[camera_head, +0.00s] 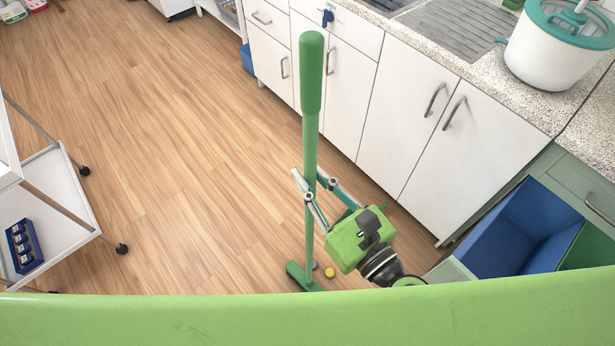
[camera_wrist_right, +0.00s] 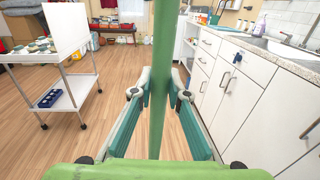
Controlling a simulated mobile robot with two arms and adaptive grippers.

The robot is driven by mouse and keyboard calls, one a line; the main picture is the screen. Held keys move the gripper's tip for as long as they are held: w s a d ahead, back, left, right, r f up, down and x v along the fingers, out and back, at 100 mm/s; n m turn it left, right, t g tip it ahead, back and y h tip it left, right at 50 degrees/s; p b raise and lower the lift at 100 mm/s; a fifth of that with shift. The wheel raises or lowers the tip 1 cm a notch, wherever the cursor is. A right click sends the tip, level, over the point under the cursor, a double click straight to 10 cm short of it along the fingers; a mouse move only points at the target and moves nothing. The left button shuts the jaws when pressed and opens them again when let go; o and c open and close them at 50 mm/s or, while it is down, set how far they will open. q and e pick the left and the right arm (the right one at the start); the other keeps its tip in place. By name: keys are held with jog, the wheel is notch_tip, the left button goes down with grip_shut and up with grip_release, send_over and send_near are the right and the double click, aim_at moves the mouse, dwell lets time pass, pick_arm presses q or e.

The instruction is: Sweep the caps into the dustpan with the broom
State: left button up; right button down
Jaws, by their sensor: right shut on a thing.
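A green broom (camera_head: 311,130) stands nearly upright on the wood floor in the head view. Its green head (camera_head: 299,276) is low, just above the green edge at the bottom. My right gripper (camera_head: 307,190) is shut on the broom handle, and the handle also shows between the fingers in the right wrist view (camera_wrist_right: 160,80). A yellow cap (camera_head: 329,272) lies on the floor right of the broom head. A greyish round piece (camera_head: 314,265), perhaps another cap, is beside the handle. I see no dustpan. My left gripper is not in view.
White cabinets (camera_head: 420,130) with a sink counter stand along the right. An open drawer with a blue bin (camera_head: 516,232) is at the lower right. A white wheeled cart (camera_head: 62,215) stands at the left. The floor (camera_head: 170,130) between is clear.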

jog(key=shift+w+d+f, duration=0.1)
jog(key=shift+w+d, duration=0.35)
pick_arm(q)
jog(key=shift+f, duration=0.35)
pick_arm(e)
jog(key=w+d+r, duration=0.1)
jog(key=w+d, duration=1.5)
jog(key=d, duration=0.2)
jog(key=shift+w+r, duration=0.3)
jog(key=shift+w, duration=0.05)
pick_arm(q)
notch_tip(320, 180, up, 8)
jog(key=p, duration=0.8)
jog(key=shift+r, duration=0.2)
pick_arm(e)
jog(key=s+a+r, duration=0.5)
jog(key=a, duration=0.1)
jog(key=shift+s, duration=0.3)
